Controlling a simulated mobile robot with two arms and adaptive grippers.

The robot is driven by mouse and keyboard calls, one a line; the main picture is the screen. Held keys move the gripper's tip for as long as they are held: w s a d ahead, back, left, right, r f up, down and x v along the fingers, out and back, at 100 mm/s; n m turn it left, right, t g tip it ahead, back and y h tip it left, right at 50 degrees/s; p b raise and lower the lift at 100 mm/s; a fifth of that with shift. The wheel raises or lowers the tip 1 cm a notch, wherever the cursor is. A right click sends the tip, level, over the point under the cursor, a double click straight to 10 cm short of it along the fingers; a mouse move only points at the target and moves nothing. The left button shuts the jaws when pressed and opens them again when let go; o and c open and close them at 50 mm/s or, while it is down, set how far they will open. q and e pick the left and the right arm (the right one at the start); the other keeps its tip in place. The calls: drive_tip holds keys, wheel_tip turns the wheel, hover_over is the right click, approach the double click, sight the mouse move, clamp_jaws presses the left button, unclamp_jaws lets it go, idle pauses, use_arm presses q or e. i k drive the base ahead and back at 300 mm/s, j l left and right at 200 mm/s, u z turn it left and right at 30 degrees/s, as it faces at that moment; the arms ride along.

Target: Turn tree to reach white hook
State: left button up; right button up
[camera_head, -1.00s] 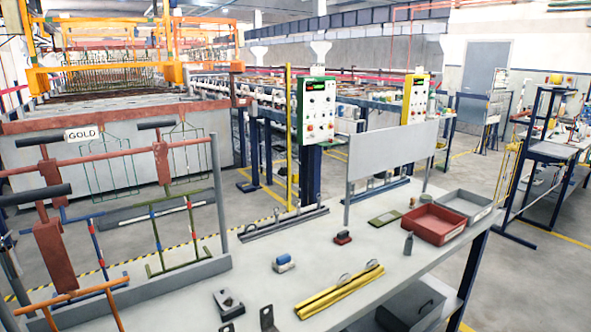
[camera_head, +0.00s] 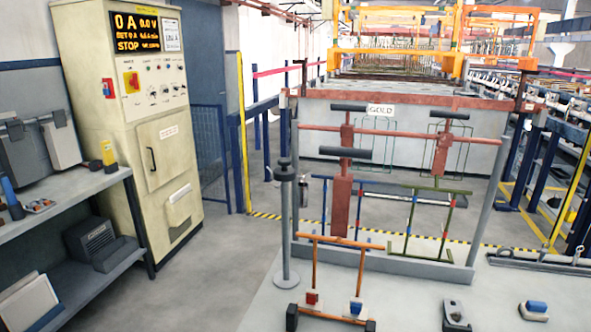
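A dark grey upright post (camera_head: 285,225) with a round base stands at the left end of the workbench, left of the plating frame. It may be the tree. Small short parts stick out near its top, and a small pale piece (camera_head: 302,192) shows on its right side; I cannot tell whether that is a white hook. A red-barred frame (camera_head: 400,135) with a GOLD sign (camera_head: 380,110) holds hanging racks: an orange rack (camera_head: 340,243) in front, and a green one (camera_head: 447,215) with red and blue bands. Neither of my grippers shows.
A beige control cabinet (camera_head: 130,110) with a lit display and a grey shelf (camera_head: 70,205) stand at the left, with open floor between them and the bench. A grey block (camera_head: 456,315) and a blue-topped block (camera_head: 534,310) lie on the bench at the right.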

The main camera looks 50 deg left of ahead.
sight(283, 174)
drive_tip(key=u, duration=1.6)
